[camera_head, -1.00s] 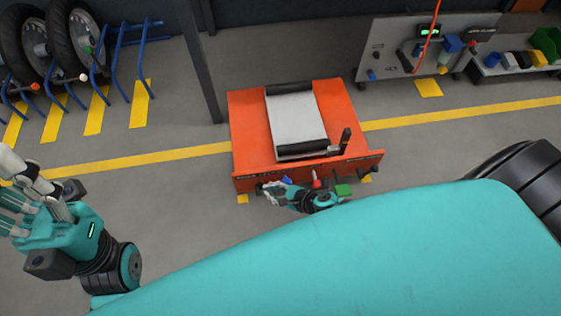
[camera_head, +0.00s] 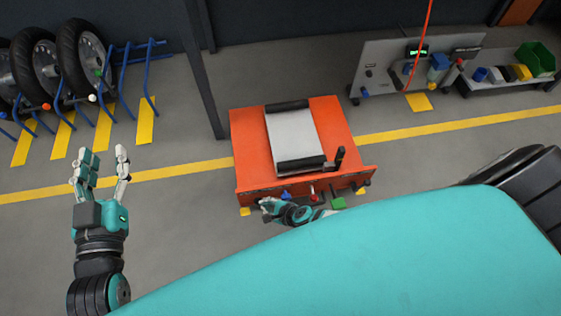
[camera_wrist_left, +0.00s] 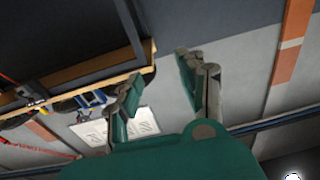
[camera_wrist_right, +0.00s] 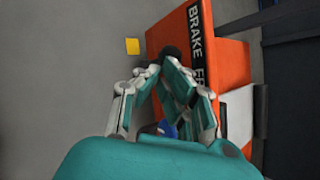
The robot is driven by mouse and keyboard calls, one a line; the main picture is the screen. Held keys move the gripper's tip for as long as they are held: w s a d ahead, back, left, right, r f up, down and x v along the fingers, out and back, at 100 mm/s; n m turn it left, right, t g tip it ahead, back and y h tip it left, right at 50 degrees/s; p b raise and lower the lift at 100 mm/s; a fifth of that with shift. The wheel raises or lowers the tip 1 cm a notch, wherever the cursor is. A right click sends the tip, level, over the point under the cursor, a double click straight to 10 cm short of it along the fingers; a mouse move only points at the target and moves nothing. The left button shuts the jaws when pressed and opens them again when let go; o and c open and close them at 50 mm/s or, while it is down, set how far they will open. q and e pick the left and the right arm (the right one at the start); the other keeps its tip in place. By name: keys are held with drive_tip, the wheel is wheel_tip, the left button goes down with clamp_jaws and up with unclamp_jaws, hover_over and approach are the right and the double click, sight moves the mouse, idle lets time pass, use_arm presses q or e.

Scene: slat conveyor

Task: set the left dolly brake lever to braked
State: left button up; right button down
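An orange dolly (camera_head: 345,125) with a grey top pad stands on the floor in the head view. My right gripper (camera_head: 266,206) is at its front left corner. In the right wrist view, the right gripper's fingertips (camera_wrist_right: 162,66) are drawn close together. A dark round knob (camera_wrist_right: 170,51), apparently of the left brake lever, shows just at the tips, below "BRAKE" lettering. Whether they touch it is unclear; the lever's lower part is hidden by the fingers. My left gripper (camera_head: 103,160) is open and empty, left of the dolly, fingers upward; it shows open in the left wrist view (camera_wrist_left: 157,72).
The dolly front carries a blue part (camera_head: 286,195), a red-tipped lever (camera_head: 312,189) and a green block (camera_head: 338,203). A dark post (camera_head: 204,85) stands behind left. Wheels in a blue rack (camera_head: 125,65) are far left. The floor left of the dolly is free.

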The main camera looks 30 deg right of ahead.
use_arm(q)
drive_tip(key=s+a+f+g+y+p, duration=0.2)
drive_tip(key=s+a+f+g, duration=0.1)
drive_tip(key=s+f+g, duration=0.4)
drive_tip(key=s+a+f+g+y+p, duration=0.2)
drive_tip(key=s+a+f+g+p, duration=0.1)
drive_tip(key=s+f+g, duration=0.4)
drive_tip(key=shift+s+a+f+n, duration=0.4)
drive_tip(key=shift+s+a+f, duration=0.4)
drive_tip(key=shift+s, duration=0.3)
use_arm(e)
drive_tip(key=a+h, duration=0.1)
drive_tip(key=w+a, duration=0.1)
drive_tip(key=a, duration=0.1)
drive_tip(key=shift+r+n+g+h, duration=0.15)
drive_tip(key=shift+n+g+h, duration=0.15)
drive_tip(key=shift+n+h, duration=0.1)
use_arm(q)
drive_tip(key=shift+d+p, duration=0.1)
drive_tip(key=shift+p, duration=0.2)
use_arm(e)
drive_tip(key=shift+r, duration=0.15)
use_arm(q)
drive_tip(key=shift+r+p, duration=0.7)
drive_tip(key=shift+r, duration=0.05)
use_arm(e)
drive_tip(key=shift+r, duration=0.7)
use_arm(q)
drive_tip(key=shift+f, duration=0.15)
